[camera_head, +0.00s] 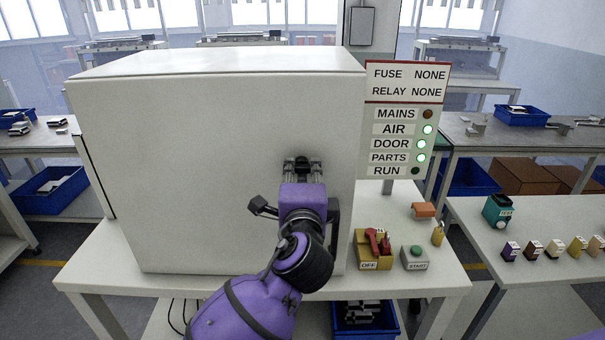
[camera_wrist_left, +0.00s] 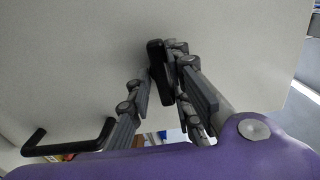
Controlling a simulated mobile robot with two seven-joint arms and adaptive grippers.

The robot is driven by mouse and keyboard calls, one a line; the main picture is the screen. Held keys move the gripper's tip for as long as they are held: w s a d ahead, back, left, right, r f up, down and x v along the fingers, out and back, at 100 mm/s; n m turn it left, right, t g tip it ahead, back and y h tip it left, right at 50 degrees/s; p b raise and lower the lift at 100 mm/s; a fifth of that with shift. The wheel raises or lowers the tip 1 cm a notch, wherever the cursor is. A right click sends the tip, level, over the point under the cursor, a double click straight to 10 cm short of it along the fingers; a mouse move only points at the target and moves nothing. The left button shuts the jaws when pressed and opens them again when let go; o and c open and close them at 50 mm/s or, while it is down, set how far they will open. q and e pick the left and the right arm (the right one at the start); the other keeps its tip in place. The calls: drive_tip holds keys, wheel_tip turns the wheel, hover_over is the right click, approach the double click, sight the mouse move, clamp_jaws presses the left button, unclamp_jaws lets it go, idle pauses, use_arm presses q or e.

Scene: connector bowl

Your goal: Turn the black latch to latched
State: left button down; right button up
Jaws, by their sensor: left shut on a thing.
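The black latch (camera_wrist_left: 157,68) is on the front face of the large pale cabinet (camera_head: 200,170). In the wrist view it is a short dark bar between the fingers of my left gripper (camera_wrist_left: 163,72). In the head view my left gripper (camera_head: 302,167) reaches up to the cabinet's front, right of its middle, and hides most of the latch. The gripper is shut on the latch, whose exact angle is hard to tell. A black door handle (camera_head: 334,225) is just right of my wrist and shows at lower left in the wrist view (camera_wrist_left: 70,147). My right gripper is not in view.
A status panel (camera_head: 405,120) has AIR, DOOR and PARTS lit green, with MAINS and RUN dark. A box marked OFF with a red switch (camera_head: 375,245), a START button box (camera_head: 415,258), a padlock (camera_head: 438,234) and an orange part (camera_head: 423,210) sit right of the cabinet.

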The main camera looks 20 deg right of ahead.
use_arm(q)
drive_tip(key=c, duration=1.7)
unclamp_jaws()
drive_tip(key=shift+r, duration=0.7)
drive_tip(key=shift+f, duration=0.15)
drive_tip(key=shift+f, duration=0.35)
drive_tip(key=v, duration=1.2)
drive_tip(key=shift+r, duration=0.15)
